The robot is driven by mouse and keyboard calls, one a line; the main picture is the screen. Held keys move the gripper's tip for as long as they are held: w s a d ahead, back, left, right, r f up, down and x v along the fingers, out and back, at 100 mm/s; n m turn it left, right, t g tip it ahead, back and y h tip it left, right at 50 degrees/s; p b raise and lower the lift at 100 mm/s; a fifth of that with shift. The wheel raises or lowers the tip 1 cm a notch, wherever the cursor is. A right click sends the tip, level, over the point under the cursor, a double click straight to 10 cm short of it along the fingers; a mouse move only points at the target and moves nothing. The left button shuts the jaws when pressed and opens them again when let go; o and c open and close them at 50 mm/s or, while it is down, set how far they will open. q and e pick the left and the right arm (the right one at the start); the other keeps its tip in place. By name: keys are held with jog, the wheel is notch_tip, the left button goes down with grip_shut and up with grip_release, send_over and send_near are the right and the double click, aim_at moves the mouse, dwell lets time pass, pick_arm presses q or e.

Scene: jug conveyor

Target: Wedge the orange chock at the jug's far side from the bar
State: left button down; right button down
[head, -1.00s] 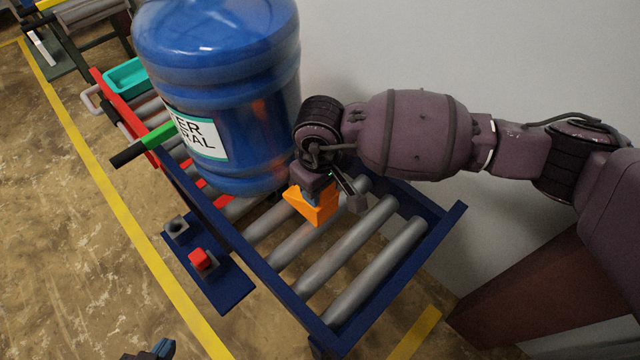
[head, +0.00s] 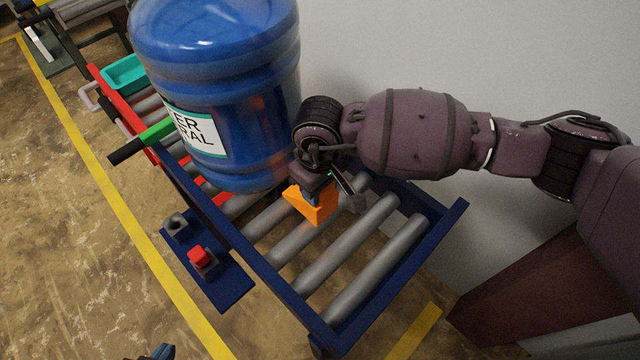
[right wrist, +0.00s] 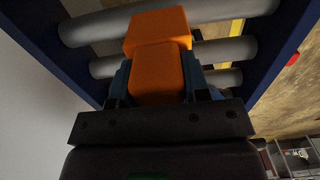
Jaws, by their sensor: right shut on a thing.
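The blue jug (head: 220,90) stands upright on the roller conveyor (head: 330,333). A green bar with a black end (head: 158,133) lies at the jug's left side. My right gripper (head: 318,194) is shut on the orange chock (head: 313,205), just right of the jug's base and low over the rollers. In the right wrist view the orange chock (right wrist: 157,72) sits between the fingers, with rollers behind it. Whether the chock touches the jug or the rollers I cannot tell. Only a tip of my left gripper (head: 160,352) shows at the bottom edge, its fingers mostly cut off.
Blue side rails border the conveyor, and bare rollers (head: 345,255) lie right of the chock. A blue plate with a red button (head: 199,256) juts out at the front side. A teal tray (head: 125,73) sits behind the jug's left. A wall stands behind the conveyor.

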jog(key=shift+w+a, duration=0.2)
jog(key=shift+w+a, duration=0.15)
jog(key=shift+w, duration=0.05)
dwell(0.4)
jog(key=shift+w+a, duration=0.1)
jog(key=shift+w+a+b, duration=0.15)
jog(key=shift+b, duration=0.15)
jog(key=c, duration=0.9)
grip_release()
jog(key=o, duration=0.4)
